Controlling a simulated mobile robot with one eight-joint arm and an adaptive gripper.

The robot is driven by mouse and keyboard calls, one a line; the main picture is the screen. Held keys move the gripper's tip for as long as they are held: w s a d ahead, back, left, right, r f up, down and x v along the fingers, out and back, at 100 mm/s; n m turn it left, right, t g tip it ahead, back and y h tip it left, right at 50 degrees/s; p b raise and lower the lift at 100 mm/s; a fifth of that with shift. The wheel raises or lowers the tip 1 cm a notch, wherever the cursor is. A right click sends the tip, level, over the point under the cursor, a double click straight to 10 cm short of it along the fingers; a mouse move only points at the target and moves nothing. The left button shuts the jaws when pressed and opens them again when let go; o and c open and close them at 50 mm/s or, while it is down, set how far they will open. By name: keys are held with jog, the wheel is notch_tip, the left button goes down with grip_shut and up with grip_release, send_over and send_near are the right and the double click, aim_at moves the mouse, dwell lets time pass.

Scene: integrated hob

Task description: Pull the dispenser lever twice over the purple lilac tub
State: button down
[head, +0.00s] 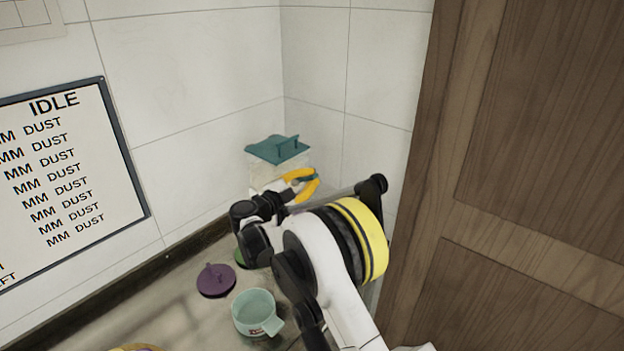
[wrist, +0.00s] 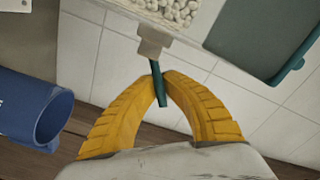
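The dispenser, a clear box of pale pellets (wrist: 172,8) with a teal lid (head: 277,149), stands in the back corner. Its thin teal lever (wrist: 160,86) hangs below a beige spout (wrist: 153,42) in the wrist view. My gripper (head: 306,185) has yellow fingers, which also show in the wrist view (wrist: 163,80). Their tips are closed around the lever. A purple round lid with a knob (head: 215,281) lies on the counter. No purple lilac tub is clearly visible; a blue open tub (wrist: 35,110) shows at left in the wrist view.
A pale teal tub with a handle (head: 257,312) stands on the counter in front. A green item (head: 238,258) is partly hidden behind my arm. A framed sign (head: 60,180) hangs on the tiled wall. A wooden cabinet (head: 520,180) stands close on the right.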

jog(key=shift+w+r, duration=0.1)
jog(key=shift+r, duration=0.05)
dwell(0.4)
jog(key=c, duration=1.5)
grip_release()
jog(key=shift+a, duration=0.1)
jog(key=v, duration=1.2)
